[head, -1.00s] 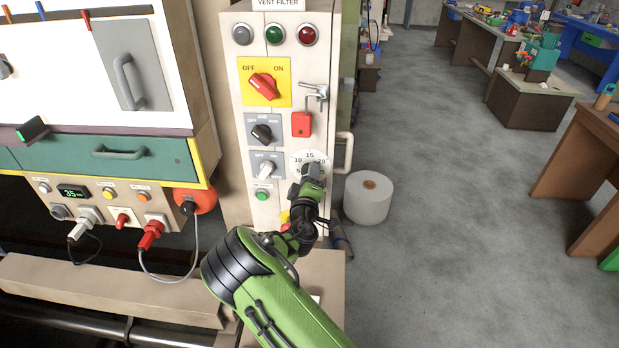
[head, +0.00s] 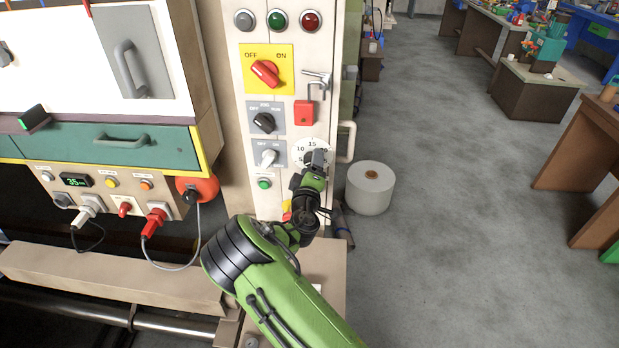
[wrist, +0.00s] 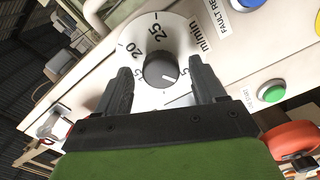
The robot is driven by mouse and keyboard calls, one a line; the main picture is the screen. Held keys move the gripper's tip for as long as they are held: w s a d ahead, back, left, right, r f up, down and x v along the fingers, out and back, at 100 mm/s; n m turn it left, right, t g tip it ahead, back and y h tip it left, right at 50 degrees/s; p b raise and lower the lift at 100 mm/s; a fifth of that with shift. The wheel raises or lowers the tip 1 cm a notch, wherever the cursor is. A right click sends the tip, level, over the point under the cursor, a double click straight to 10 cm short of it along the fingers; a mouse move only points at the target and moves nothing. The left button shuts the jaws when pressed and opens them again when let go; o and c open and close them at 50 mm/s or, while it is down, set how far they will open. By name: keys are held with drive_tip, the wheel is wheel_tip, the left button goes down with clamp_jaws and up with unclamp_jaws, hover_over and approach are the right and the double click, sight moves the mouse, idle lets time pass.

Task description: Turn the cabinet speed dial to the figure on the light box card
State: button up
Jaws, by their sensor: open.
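The cabinet speed dial (head: 300,159) is a white disc with black figures on the beige cabinet front; 10 and 15 show in the head view. The wrist view shows the dial plate (wrist: 178,28) with 20, 25 and "m/min", and its dark round knob (wrist: 158,66) with a white pointer line towards the lower right. My gripper (head: 317,157) covers the dial's right part in the head view. In the wrist view my gripper (wrist: 160,72) is open, one finger on each side of the knob, with gaps visible. I cannot make out a light box card.
A red padlock (head: 304,113) hangs above, and a cabinet handle (head: 347,141) stands out to the right. A white roll (head: 370,190) stands on the floor.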

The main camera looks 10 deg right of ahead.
drive_tip(key=b+v, duration=0.5)
drive_tip(key=v, duration=1)
drive_tip(key=shift+a, duration=0.1)
drive_tip(key=s+d+f+m+g+h, duration=0.1)
drive_tip(key=s+d+f+m+g, duration=0.2)
drive_tip(key=s+d+m+g, duration=1)
drive_tip(key=s+a+r+n+y, duration=0.1)
drive_tip(key=s+a+r+y, duration=0.2)
drive_tip(key=s, duration=0.4)
drive_tip(key=s+a+r+n+t+y, duration=0.1)
drive_tip(key=s+a+r+n+y, duration=0.1)
drive_tip(key=s+a+r, duration=0.3)
drive_tip(key=s+y, duration=0.1)
drive_tip(key=s, duration=0.2)
drive_tip(key=shift+s+n+y, duration=0.3)
